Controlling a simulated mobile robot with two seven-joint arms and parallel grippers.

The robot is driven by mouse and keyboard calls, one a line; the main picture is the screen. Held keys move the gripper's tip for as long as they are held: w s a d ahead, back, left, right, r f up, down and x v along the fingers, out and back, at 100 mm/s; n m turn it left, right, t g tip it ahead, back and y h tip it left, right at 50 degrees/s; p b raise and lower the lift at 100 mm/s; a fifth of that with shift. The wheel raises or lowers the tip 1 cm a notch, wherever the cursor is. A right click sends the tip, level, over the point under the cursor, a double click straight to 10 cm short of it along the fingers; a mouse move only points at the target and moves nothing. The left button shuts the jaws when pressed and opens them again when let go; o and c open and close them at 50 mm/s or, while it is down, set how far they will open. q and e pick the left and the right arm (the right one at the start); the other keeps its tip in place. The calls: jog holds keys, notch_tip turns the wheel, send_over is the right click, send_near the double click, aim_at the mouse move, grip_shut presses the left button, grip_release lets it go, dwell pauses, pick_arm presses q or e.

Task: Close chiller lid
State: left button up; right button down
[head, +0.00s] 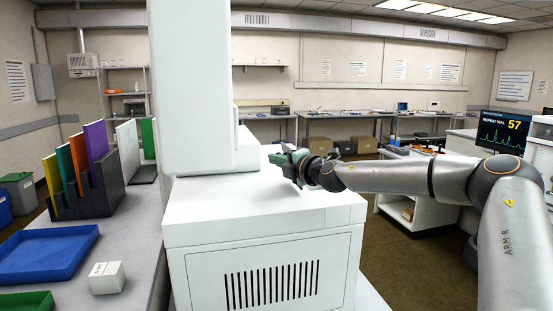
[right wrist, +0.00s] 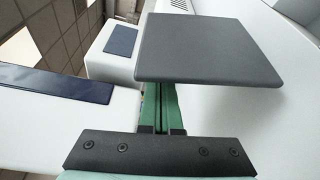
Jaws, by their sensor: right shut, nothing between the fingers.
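A large white instrument (head: 262,215) with a tall white column (head: 190,85) fills the middle of the head view. My right gripper (head: 278,157) is over its top surface, to the right of the column. In the right wrist view my green fingers (right wrist: 158,105) are shut together and empty. A dark grey square panel (right wrist: 197,47), possibly the chiller lid, shows just past the fingertips and hides part of the view there. I cannot tell whether the fingers touch it. In the head view I cannot make out the lid. My left gripper is not in view.
On the left bench stand a dark rack (head: 97,190) of coloured folders, a blue tray (head: 45,252) and a small white box (head: 107,277). A monitor (head: 503,131) stands at the right. White blocks with dark blue pads (right wrist: 121,40) lie left of the fingers.

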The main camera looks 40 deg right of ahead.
dwell(0.3)
jog(key=shift+s+d+r+m+b, duration=0.3)
jog(key=shift+d+m+b, duration=0.35)
jog(key=shift+b, duration=0.5)
jog(key=d+m+b, duration=0.1)
jog(key=s+d+m+t+b, duration=0.1)
jog(key=b, duration=0.1)
jog(key=m+b, duration=0.1)
jog(key=b, duration=0.1)
jog(key=shift+s+d+r+m+t+h, duration=0.25)
jog(key=shift+s+d+m+t+h, duration=0.05)
jog(key=shift+s+d+m+t, duration=0.1)
pick_arm(q)
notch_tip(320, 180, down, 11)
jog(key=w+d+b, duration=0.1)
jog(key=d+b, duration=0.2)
jog(key=b, duration=0.4)
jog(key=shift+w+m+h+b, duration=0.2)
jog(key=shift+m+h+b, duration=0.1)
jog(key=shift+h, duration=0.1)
pick_arm(e)
jog(key=s+d+f+m+t+h, duration=0.1)
jog(key=s+d+f+m, duration=0.1)
jog(key=s+d+m, duration=0.2)
jog(key=shift+s+d+f+m+h, duration=0.3)
jog(key=shift+d+m, duration=0.65)
jog(key=shift+d, duration=1.25)
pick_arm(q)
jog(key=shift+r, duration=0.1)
